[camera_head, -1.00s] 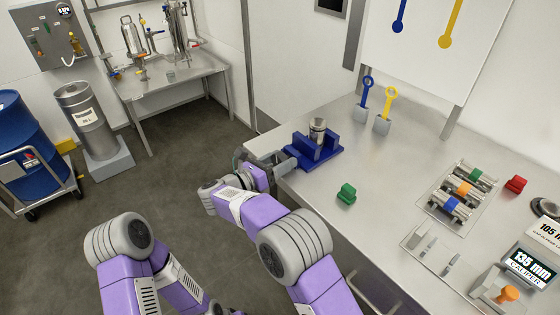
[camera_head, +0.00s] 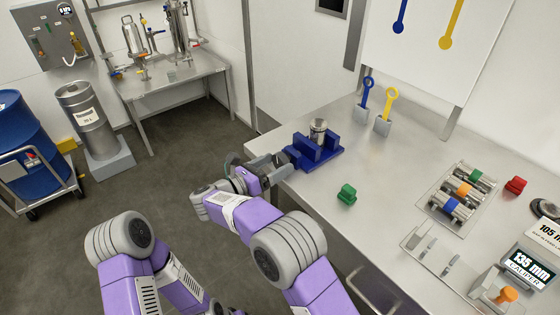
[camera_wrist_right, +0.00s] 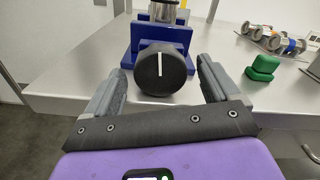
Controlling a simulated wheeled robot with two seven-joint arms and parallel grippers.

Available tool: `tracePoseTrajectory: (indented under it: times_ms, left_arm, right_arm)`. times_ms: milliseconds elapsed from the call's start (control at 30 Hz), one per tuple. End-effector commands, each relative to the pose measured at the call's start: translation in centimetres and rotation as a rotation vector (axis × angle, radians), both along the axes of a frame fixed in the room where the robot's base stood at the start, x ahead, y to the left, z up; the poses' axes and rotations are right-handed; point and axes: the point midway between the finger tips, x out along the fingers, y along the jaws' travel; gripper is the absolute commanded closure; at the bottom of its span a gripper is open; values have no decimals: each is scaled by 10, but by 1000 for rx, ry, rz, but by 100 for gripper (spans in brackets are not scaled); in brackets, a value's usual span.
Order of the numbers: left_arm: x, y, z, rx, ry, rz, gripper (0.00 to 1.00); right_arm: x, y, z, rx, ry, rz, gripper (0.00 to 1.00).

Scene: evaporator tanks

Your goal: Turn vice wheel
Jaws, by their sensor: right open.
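The blue vice (camera_head: 313,152) stands at the near left edge of the steel table, with a metal cylinder (camera_head: 318,130) upright between its jaws. In the right wrist view, the vice wheel (camera_wrist_right: 161,68) is a round black knob with a white line pointing upright, in front of the blue vice body (camera_wrist_right: 160,36). My right gripper (camera_head: 278,165) faces the wheel from the table's edge. In the right wrist view its two fingers (camera_wrist_right: 160,84) are open, one on each side of the wheel, with gaps visible. The wheel is hidden in the head view. My left gripper is not seen.
A green block (camera_head: 346,194) lies on the table right of the vice. Blue and yellow ring tools (camera_head: 384,112) stand in holders behind. A tray with coloured-ring parts (camera_head: 461,194), a red block (camera_head: 516,186) and a caliper display (camera_head: 530,265) lie farther right.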

Motion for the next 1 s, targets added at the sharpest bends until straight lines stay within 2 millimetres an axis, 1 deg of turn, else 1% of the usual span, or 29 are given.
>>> tracePoseTrajectory:
  times_ms: [33,100,300,433,700,767,867,967,1000]
  left_arm:
    - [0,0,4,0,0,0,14]
    - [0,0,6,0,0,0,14]
    - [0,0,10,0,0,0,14]
    - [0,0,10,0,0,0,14]
    - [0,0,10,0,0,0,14]
    - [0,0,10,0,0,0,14]
    - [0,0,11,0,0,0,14]
    - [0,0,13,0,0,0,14]
    - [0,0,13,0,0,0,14]
  right_arm:
    - [-5,9,1,0,1,4,12]
    - [-13,19,1,1,1,4,12]
    - [-27,38,0,0,1,1,12]
    - [-30,42,0,1,1,0,12]
    - [-29,42,0,0,0,5,12]
    - [-25,46,1,0,-7,34,12]
    - [-7,63,5,-5,-33,162,12]
    - [19,101,12,-25,-62,395,12]
    - [29,121,14,-37,-65,507,12]
